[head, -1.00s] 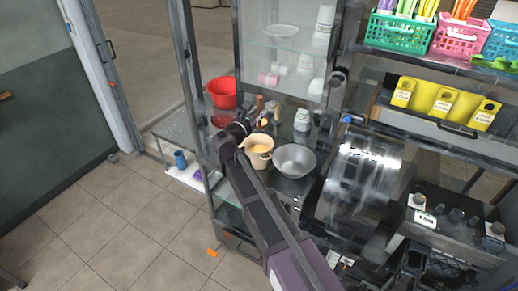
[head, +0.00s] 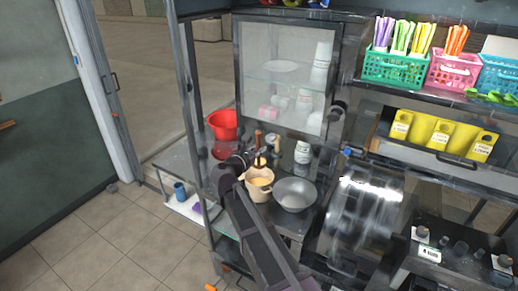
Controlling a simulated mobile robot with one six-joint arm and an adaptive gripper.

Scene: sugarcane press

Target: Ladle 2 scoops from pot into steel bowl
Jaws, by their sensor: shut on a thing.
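The pot (head: 258,193) is cream-coloured with a yellowish-orange liquid inside. It stands on the dark counter in the head view, partly behind my arm. The steel bowl (head: 296,196) stands just to its right and looks empty. My gripper (head: 255,163) is at the far side of the pot, above its back rim. It is shut on an upright brown handle (head: 258,139), which seems to be the ladle's. The ladle's scoop is too small and hidden to make out.
A red bowl (head: 223,125) stands at the back left. A white jar (head: 303,151) stands behind the steel bowl. The shiny metal press (head: 362,215) is close on the right. A glass cabinet (head: 285,75) rises behind.

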